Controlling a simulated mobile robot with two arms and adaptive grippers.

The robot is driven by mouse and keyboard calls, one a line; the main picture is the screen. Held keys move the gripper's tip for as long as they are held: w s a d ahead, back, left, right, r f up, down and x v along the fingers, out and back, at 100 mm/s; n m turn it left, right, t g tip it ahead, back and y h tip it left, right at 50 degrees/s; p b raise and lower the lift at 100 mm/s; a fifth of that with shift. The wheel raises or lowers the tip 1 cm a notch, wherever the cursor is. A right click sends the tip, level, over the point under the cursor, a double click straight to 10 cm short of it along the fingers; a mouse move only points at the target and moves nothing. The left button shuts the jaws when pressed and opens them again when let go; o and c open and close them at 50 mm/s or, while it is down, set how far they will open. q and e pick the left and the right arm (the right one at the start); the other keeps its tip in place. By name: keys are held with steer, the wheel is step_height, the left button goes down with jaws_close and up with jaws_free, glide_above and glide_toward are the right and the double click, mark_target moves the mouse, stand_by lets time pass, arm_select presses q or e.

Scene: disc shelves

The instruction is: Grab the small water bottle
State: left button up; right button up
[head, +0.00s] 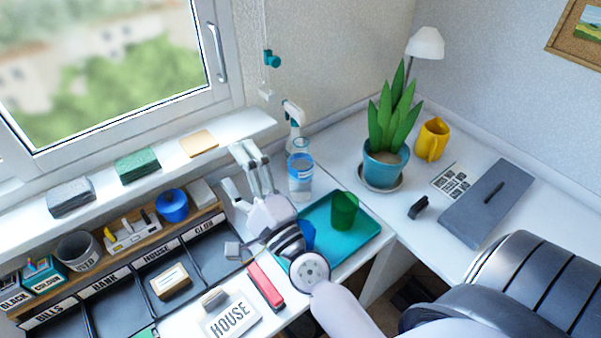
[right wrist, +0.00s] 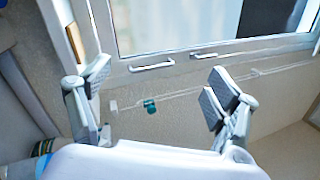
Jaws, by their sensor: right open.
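The small water bottle (head: 300,175), clear with a blue label, stands upright at the back of the white desk, just left of the teal tray. My right gripper (head: 238,172) is open and empty, left of the bottle in the head view, and its fingers point away from the bottle toward the window sill. In the right wrist view the open fingers (right wrist: 158,85) have only wall and window behind them. A partly cut-off blue and clear thing at that view's lower left may be the bottle. My left gripper is not in view.
A white spray bottle (head: 292,113) stands close behind the bottle. The teal tray (head: 352,250) holds a green cup (head: 344,209) and a blue item partly hidden by my arm. A potted plant (head: 385,165) stands to the right. A labelled organizer (head: 205,252) lies left of my gripper.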

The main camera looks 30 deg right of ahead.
steer(key=w+d+f+m+g+h, duration=0.1)
steer(key=d+m+g+h, duration=0.1)
steer(key=d+m+h, duration=0.9)
steer(key=m+g, duration=0.9)
steer(key=m, duration=0.4)
glide_toward(300, 169)
steer(key=p+x, duration=0.2)
steer(key=x, duration=0.6)
steer(key=shift+f, duration=0.1)
steer(key=shift+w+d+f+p, duration=0.15)
steer(key=shift+w+d+p, duration=0.15)
steer(key=shift+w+d, duration=0.15)
steer(key=x, duration=0.4)
steer(key=shift+w+f, duration=0.1)
steer(key=shift+f, duration=0.2)
steer(key=shift+a, duration=0.1)
steer(key=shift+c, duration=0.5)
